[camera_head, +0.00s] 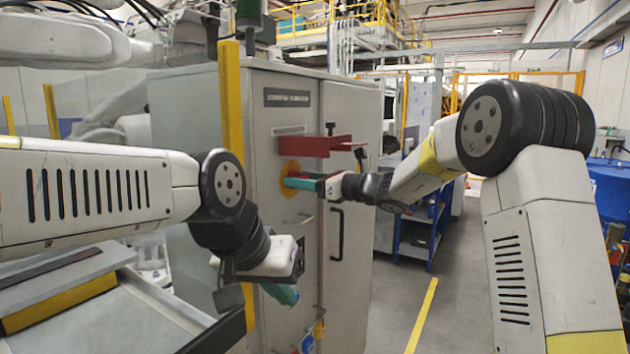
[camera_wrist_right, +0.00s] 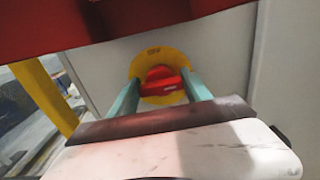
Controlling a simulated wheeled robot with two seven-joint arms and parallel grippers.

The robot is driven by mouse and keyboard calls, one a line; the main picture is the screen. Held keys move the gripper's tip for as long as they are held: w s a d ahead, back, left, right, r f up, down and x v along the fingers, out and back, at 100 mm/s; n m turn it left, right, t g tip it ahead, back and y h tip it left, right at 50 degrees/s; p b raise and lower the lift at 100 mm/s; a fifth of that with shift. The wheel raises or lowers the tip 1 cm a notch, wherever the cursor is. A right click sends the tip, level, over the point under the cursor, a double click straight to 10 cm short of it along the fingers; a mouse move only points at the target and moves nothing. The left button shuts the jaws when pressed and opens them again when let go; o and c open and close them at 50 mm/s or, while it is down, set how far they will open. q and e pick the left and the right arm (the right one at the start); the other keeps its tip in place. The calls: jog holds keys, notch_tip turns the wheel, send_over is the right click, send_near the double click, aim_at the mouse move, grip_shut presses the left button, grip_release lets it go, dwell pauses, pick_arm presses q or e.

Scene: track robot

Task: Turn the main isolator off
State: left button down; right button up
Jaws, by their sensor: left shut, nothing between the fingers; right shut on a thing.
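The main isolator is a red handle on a round yellow plate on the grey cabinet door; in the right wrist view the red handle (camera_wrist_right: 166,82) sits between two teal fingers. My right gripper (camera_head: 290,183) reaches it from the right in the head view and is shut on the handle. The yellow plate (camera_head: 289,169) shows partly behind the fingers in the head view, where the handle itself is hidden. My left gripper (camera_head: 287,297) is low in front of the cabinet, with its teal fingers shut and empty, apart from the isolator.
The grey cabinet (camera_head: 350,130) stands in the middle. A red shelf-like guard (camera_head: 315,143) sticks out just above the isolator. A black door handle (camera_head: 337,235) is below right. A yellow post (camera_head: 231,100) stands at the cabinet's left. Clear floor lies to the right.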

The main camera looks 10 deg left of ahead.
jog(key=shift+n, duration=0.3)
jog(key=n, duration=0.8)
jog(key=shift+s+f, duration=0.1)
jog(key=shift+s, duration=0.05)
jog(key=n, duration=0.4)
jog(key=shift+f+n, duration=0.1)
jog(key=shift+n, duration=0.3)
jog(key=shift+f+n, duration=0.1)
jog(key=shift+n, duration=1.9)
jog(key=shift+s, duration=0.1)
jog(key=o, duration=1)
